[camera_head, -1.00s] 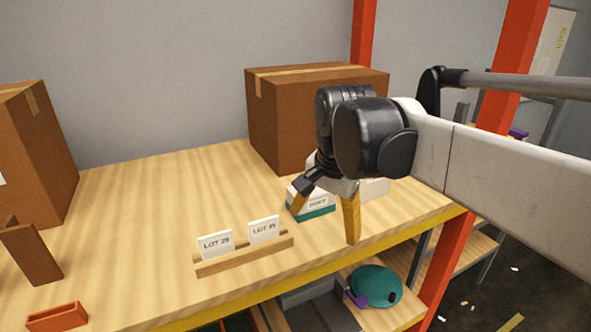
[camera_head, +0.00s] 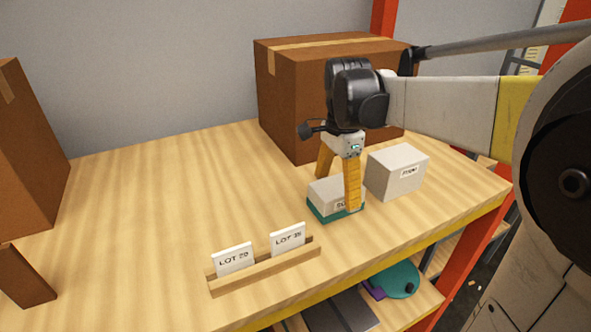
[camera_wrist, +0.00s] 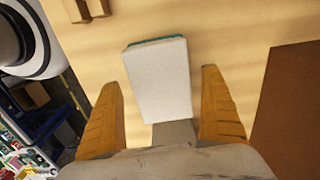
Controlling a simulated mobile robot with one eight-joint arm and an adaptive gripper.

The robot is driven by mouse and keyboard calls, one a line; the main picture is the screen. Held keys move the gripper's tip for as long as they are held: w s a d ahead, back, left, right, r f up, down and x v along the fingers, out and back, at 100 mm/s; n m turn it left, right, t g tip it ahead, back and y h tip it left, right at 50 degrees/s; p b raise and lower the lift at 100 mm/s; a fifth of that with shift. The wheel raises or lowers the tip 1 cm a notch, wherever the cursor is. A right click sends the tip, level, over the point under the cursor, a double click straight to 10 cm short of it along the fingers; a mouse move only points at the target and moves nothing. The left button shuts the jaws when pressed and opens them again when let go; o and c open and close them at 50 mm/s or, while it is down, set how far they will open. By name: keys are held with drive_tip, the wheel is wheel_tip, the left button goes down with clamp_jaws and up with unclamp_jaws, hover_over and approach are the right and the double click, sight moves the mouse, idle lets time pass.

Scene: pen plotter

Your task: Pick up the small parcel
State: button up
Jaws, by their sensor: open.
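A small white parcel with a teal base (camera_head: 325,192) sits on the wooden tabletop, its label partly hidden by a finger. In the wrist view its pale top and teal far edge (camera_wrist: 158,80) show between my fingers. My gripper (camera_head: 338,193) points down over this parcel, with its yellow fingers open on either side. In the wrist view my gripper (camera_wrist: 161,80) shows a gap on both sides of the parcel. I cannot tell which of the two the task means.
A large brown carton (camera_head: 290,100) stands close behind my gripper. A wooden holder (camera_head: 265,270) with two lot cards lies in front. Another brown carton (camera_head: 30,150) stands at the left. The tabletop between is clear.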

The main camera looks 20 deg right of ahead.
drive_tip(key=f, duration=0.4)
drive_tip(key=shift+w+d, duration=0.15)
drive_tip(key=shift+w, duration=0.05)
drive_tip(key=shift+s, duration=0.15)
drive_tip(key=c, duration=1.5)
drive_tip(key=shift+r, duration=0.1)
